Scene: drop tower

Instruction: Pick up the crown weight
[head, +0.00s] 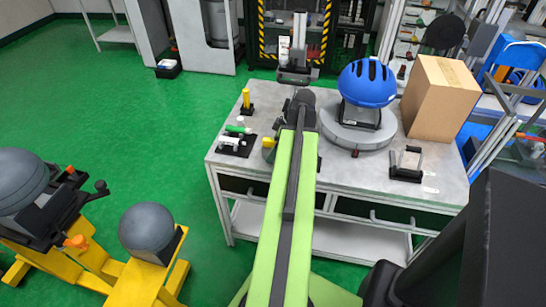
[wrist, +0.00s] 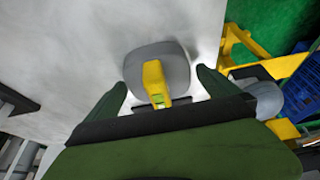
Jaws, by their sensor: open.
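A grey rounded block with a yellow upright piece (wrist: 156,83) stands on the pale table top in the wrist view. It looks like the crown weight, but I cannot be sure. My gripper (wrist: 162,80) is open, with one dark green finger on either side of the yellow piece. I cannot tell whether the fingers touch it. In the head view a yellow part (head: 268,143) shows just left of my arm, likely the same piece.
The table (head: 222,160) also holds a blue helmet (head: 367,83) on a round grey base, a cardboard box (head: 440,98), a black holder (head: 407,166) and a yellow post (head: 246,98). Yellow frames with grey headforms (head: 146,228) stand on the green floor at left.

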